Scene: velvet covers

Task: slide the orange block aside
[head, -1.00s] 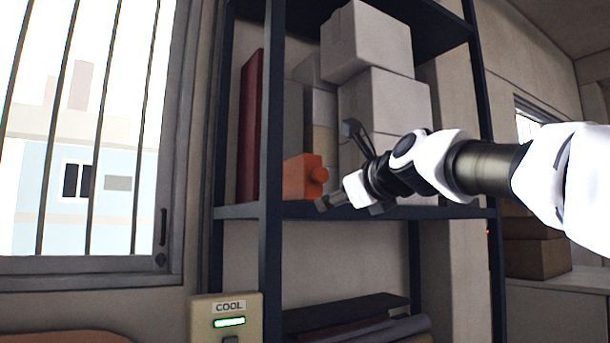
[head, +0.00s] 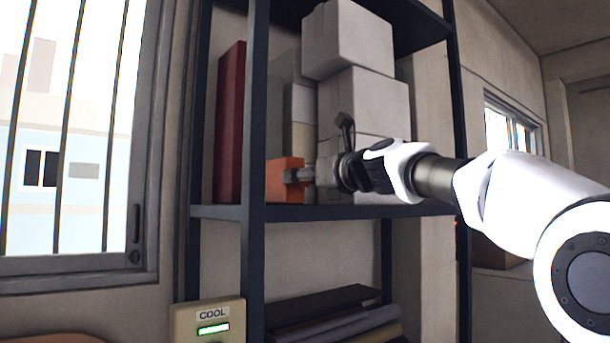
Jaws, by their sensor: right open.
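The orange block (head: 278,180) sits on the middle shelf of the dark metal rack, just right of the front post, in the head view. My right gripper (head: 318,150) reaches in from the right with its fingers spread apart. One finger points up in front of the pale boxes. The other lies level across the right side of the block and covers its round knob; I cannot tell whether it touches. My left gripper is not in view.
A tall red panel (head: 230,125) stands left of the block, behind the front post (head: 255,110). Stacked pale boxes (head: 365,100) stand behind my gripper. A control box labelled COOL (head: 212,313) is low in front. A barred window is at left.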

